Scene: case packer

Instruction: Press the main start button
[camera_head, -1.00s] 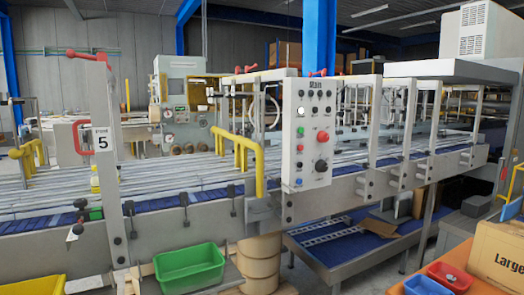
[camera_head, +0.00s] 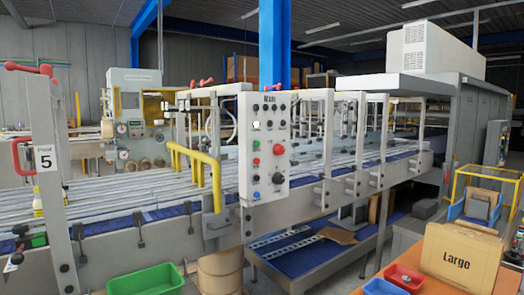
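A light grey control panel (camera_head: 264,182) labelled "Main" is fixed upright at the front of the conveyor line, near the picture's middle. Its face carries several small dark knobs near the top, a white button (camera_head: 256,125), a green button (camera_head: 256,145), a large red button (camera_head: 278,149), a blue button (camera_head: 256,195) and a large black knob (camera_head: 277,178). The button labels are too small to read, so I cannot tell which one is the main start. My gripper is not in view.
The conveyor (camera_head: 130,200) runs across the scene, with a yellow rail (camera_head: 215,180) left of the panel. A green bin (camera_head: 155,280) sits low in front. An orange table at lower right holds a "Large" box (camera_head: 460,258) and a red bin (camera_head: 403,277).

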